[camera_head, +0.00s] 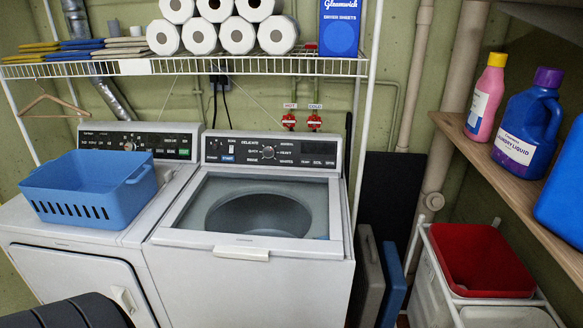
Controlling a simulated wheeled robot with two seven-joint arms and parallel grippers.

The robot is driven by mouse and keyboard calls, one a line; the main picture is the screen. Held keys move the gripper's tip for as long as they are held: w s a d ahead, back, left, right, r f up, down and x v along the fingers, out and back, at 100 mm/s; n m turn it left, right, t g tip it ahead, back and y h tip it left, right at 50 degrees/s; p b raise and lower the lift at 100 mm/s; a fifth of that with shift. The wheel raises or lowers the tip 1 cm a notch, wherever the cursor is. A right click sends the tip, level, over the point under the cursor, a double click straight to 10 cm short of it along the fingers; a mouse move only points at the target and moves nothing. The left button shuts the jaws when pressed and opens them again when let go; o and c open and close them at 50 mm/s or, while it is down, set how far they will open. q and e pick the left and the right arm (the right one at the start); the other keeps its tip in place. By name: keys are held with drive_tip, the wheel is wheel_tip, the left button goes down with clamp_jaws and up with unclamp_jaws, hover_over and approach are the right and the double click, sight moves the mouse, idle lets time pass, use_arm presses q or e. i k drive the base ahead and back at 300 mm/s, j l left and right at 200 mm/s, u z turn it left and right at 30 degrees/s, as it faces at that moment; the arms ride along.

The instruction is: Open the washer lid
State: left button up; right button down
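The white top-load washer (250,285) stands in the middle, with its control panel (270,150) at the back. Its lid (188,239) lies flat over the top and looks closed. The lid has a white frame and a large glass window, through which the round grey drum (258,214) shows. A pale handle (241,253) sits at the middle of the lid's front edge. Neither of my grippers is in view, so nothing is seen touching the lid.
A blue basket (90,190) stands on the dryer (75,262) at left. A wire shelf (190,66) with paper rolls hangs above the washer. At right are a wooden shelf (508,175) with bottles and a red bin (482,258). The space above the lid is clear.

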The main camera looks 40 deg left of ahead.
sight(227, 245)
drive_tip(key=k+u, duration=0.1)
drive_tip(key=u, duration=1.45)
